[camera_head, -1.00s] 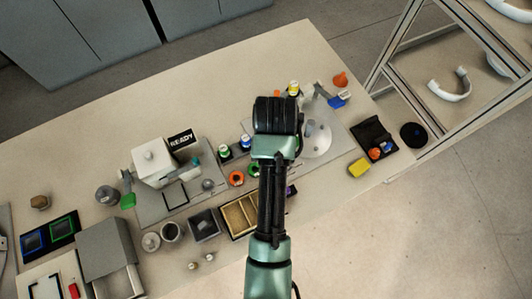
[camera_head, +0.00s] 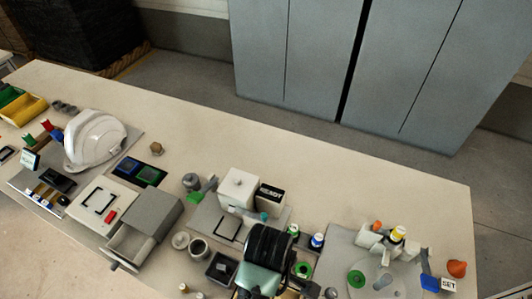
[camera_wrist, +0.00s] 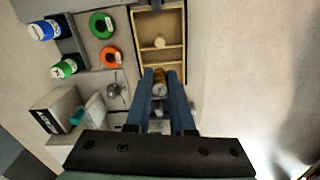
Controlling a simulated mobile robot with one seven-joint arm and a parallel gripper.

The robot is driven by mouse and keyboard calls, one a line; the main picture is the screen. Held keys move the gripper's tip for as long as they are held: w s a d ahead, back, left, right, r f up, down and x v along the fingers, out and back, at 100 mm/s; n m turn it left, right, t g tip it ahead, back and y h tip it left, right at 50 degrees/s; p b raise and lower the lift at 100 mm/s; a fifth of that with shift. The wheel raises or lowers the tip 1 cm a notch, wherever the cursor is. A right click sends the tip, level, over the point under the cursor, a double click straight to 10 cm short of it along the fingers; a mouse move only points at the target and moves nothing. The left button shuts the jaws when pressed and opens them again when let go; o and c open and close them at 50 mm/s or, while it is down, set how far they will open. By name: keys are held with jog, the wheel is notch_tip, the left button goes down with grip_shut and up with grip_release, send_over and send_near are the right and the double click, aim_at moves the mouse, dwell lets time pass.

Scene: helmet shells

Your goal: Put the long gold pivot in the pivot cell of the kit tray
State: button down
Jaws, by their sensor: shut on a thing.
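A pale round piece (camera_wrist: 159,42) lies in the tray. In the head view my dark wrist (camera_head: 268,250) hides the fingertips, the pivot and most of this tray. I cannot tell which compartment is the pivot cell.
A white box machine (camera_head: 238,188), a grey open drawer box (camera_head: 145,225) and a white helmet (camera_head: 95,138) stand farther left.

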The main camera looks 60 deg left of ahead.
jog(key=shift+s+a+f+n, duration=0.2)
jog(key=shift+s+f+n, duration=0.1)
jog(key=shift+n, duration=0.1)
notch_tip(320, 180, down, 10)
jog(key=shift+r, duration=0.25)
jog(key=shift+f, duration=0.2)
jog(key=c, duration=0.8)
grip_release()
jog(key=shift+r, duration=0.2)
